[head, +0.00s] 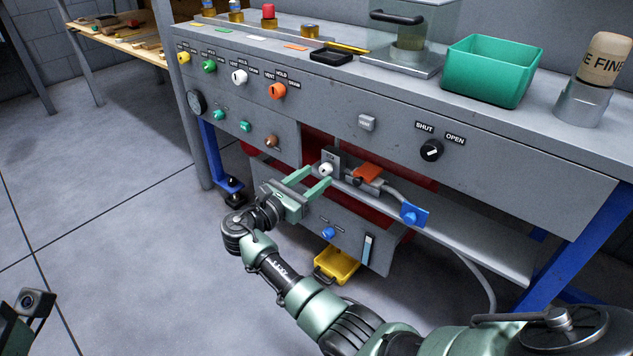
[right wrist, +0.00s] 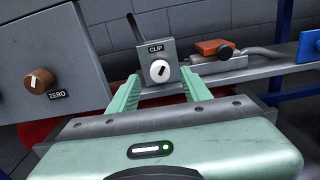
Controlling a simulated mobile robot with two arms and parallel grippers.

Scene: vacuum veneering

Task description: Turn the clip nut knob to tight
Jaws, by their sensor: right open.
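The clip nut knob is a round white knob (head: 326,169) with a dark pointer mark, on the front of a small grey block labelled CLIP. In the right wrist view the white knob (right wrist: 160,71) is straight ahead, and its pointer mark is tilted. My right gripper (head: 314,180) is open and empty, its green fingers pointing at the block. In the right wrist view the fingertips (right wrist: 161,84) lie either side of the knob's line, one left and one right. I cannot tell whether they touch it.
An orange-red piece with a black knob (head: 368,174) and a hose sit just right of the block. A brown ZERO knob (right wrist: 40,82) is on the panel to the left. A blue valve handle (head: 413,214) is farther right. A yellow tray (head: 337,264) is below.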

